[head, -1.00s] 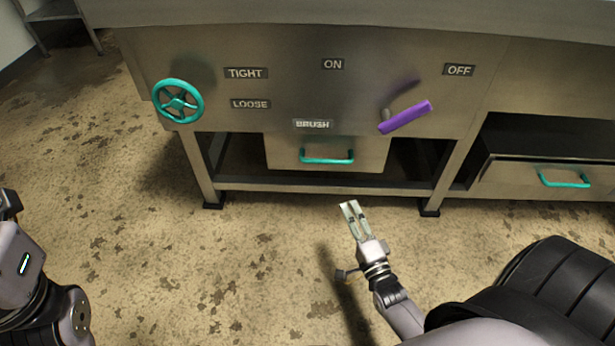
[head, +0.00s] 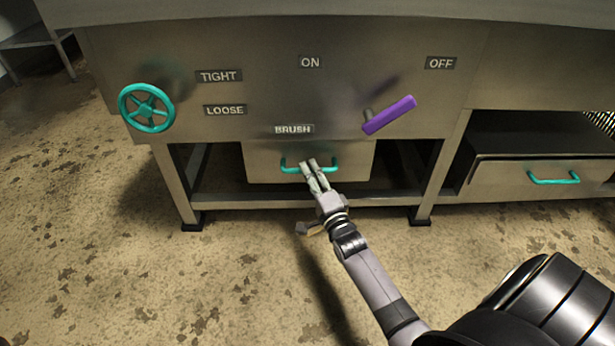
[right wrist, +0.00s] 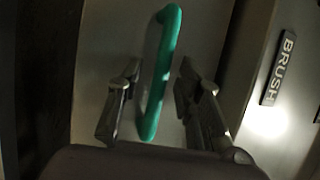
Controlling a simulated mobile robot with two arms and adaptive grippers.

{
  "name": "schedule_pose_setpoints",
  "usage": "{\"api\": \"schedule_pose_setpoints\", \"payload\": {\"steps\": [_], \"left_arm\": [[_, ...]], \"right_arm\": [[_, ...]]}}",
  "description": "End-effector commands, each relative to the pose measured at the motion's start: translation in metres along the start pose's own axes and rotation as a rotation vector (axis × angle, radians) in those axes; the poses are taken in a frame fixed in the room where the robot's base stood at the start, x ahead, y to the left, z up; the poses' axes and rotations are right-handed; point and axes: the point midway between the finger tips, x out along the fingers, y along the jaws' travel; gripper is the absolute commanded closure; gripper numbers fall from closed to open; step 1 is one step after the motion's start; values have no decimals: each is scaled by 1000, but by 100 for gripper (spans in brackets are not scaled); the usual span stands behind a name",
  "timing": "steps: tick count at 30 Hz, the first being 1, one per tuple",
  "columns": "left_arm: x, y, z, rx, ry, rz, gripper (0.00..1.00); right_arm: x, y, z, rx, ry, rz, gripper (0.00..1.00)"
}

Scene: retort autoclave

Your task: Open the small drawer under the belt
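The small drawer (head: 262,168) sits under the belt's steel front, below the BRUSH label (head: 293,129), and looks shut. Its teal bar handle (head: 290,168) also shows in the right wrist view (right wrist: 160,75). My right gripper (head: 310,166) is at the handle, covering part of it in the head view. In the right wrist view the gripper (right wrist: 160,92) is open, with one finger on each side of the handle and a gap on both sides. My left gripper is not in view.
A teal handwheel (head: 147,108) is on the panel at left, and a purple lever (head: 388,115) sticks out at right. Another drawer with a teal handle (head: 553,181) is at far right. A lower frame bar (head: 230,200) runs beneath the small drawer. The floor in front is clear.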

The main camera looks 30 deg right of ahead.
Motion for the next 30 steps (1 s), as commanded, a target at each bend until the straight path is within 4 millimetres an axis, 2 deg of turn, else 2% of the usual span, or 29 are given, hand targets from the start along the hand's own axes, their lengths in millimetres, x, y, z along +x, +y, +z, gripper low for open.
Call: {"api": "schedule_pose_setpoints", "payload": {"steps": [6,14,30], "left_arm": [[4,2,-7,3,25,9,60],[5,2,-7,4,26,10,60],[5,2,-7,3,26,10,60]], "right_arm": [[17,0,0,-1,-1,0,67],[18,0,0,-1,-1,1,67],[18,0,0,-1,-1,1,100]]}}
